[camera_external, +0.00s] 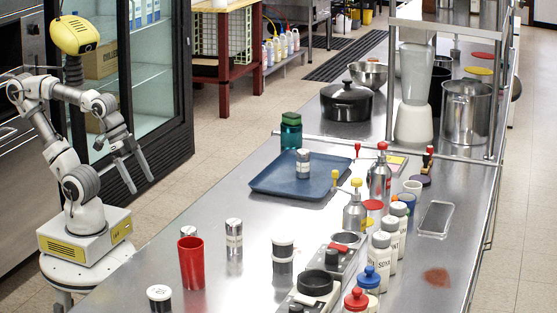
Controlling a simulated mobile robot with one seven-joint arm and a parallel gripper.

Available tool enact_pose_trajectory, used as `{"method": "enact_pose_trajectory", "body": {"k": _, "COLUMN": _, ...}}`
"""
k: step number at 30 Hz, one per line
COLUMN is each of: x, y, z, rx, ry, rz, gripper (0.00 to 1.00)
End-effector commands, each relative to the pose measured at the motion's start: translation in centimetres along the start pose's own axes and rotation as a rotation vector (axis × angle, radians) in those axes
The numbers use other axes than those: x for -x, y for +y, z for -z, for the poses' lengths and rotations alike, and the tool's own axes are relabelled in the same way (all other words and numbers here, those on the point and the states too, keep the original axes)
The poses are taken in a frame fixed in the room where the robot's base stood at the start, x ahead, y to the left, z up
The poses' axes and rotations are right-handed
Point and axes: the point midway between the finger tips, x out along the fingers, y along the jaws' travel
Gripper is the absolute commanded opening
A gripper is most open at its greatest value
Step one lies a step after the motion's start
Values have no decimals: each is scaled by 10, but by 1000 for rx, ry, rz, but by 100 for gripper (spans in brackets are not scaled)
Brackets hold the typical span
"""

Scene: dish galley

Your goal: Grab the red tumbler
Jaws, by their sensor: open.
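The red tumbler (191,264) stands upright on the steel counter, near its left edge. My gripper (140,185) is open and empty, with its fingers pointing down. In the picture it is up and to the left of the tumbler, clearly apart from it, and looks to be above or just outside the counter's left edge. Nothing hides the front of the tumbler. A metal-topped shaker (188,231) stands partly hidden behind its rim.
Another shaker (234,237) stands right of the tumbler, and a dark white-lidded jar (159,298) stands in front-left. A blue tray (271,183) lies further back. Several white bottles (381,262) crowd the right. Bare counter (215,205) lies between gripper and tray.

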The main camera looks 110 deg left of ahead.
Motion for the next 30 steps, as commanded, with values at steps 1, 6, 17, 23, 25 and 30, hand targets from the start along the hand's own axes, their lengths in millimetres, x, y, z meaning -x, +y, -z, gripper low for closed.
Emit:
{"method": "enact_pose_trajectory", "body": {"k": 1, "x": 0, "y": 0, "z": 1, "rx": -1, "ry": 1, "rz": 2, "gripper": 100}}
{"method": "enact_pose_trajectory", "body": {"k": 6, "x": 2, "y": -10, "z": 30, "rx": -31, "ry": 27, "rz": 58, "gripper": 100}}
{"method": "enact_pose_trajectory", "body": {"k": 17, "x": -18, "y": -23, "z": 165, "rx": -298, "ry": 204, "rz": 183, "gripper": 100}}
{"method": "enact_pose_trajectory", "body": {"k": 23, "x": -42, "y": 4, "z": 222, "rx": -472, "ry": 307, "rz": 100, "gripper": 100}}
{"method": "enact_pose_trajectory", "body": {"k": 25, "x": -52, "y": 18, "z": 236, "rx": -526, "ry": 342, "rz": 45, "gripper": 100}}
{"method": "enact_pose_trajectory", "body": {"k": 30, "x": -70, "y": 63, "z": 257, "rx": -632, "ry": 427, "rz": -141, "gripper": 100}}
